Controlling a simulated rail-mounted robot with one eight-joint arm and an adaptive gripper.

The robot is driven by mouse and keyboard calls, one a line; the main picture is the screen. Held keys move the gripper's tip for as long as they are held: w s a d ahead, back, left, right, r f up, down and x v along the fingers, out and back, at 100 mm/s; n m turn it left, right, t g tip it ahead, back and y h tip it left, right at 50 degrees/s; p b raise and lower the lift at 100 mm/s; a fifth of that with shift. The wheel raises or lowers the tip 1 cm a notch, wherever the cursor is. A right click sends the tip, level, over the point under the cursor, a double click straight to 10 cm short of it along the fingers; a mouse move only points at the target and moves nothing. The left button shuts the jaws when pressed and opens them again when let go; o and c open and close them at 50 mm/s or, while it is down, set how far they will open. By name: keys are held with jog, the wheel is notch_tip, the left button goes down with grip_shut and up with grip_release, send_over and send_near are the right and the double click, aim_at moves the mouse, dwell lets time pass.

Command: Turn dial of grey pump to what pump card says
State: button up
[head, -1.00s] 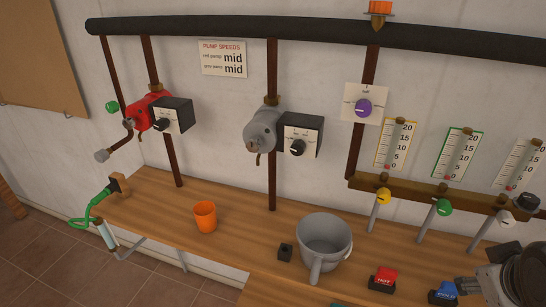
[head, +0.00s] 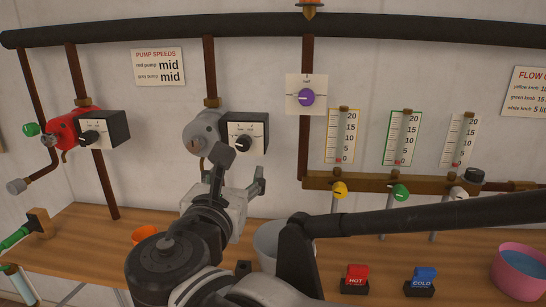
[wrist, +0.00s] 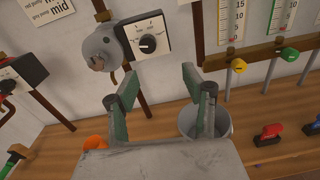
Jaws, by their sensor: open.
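The grey pump (head: 203,132) is fixed on a vertical brown pipe. Its black box with a white dial face (head: 245,131) carries a black dial (head: 243,143). The dial also shows in the wrist view (wrist: 147,44), where its white mark seems to point left; the face's lettering is too small to read. My gripper (head: 241,172) is open and empty, in front of and below the dial. In the wrist view its fingers (wrist: 161,80) stand apart below the dial face, not touching it.
The red pump (head: 62,130) with its dial box is to the left. A purple knob (head: 306,97) on a white plate is to the right. A grey pot (head: 270,243) and an orange cup (head: 146,235) stand on the wooden counter (head: 80,222), partly behind my arm.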

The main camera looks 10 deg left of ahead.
aim_at(242, 145)
jog(key=shift+n+y, duration=0.3)
jog(key=shift+n, duration=0.4)
jog(key=w+b, duration=0.1)
jog(key=w, duration=0.3)
jog(key=w+a, duration=0.1)
jog(key=w, duration=0.3)
jog(key=w+a+b, duration=0.1)
jog(key=w, duration=0.4)
jog(key=shift+a+r+b, duration=0.2)
jog(key=shift+a+b, duration=0.05)
jog(key=shift+b, duration=0.1)
grip_shut()
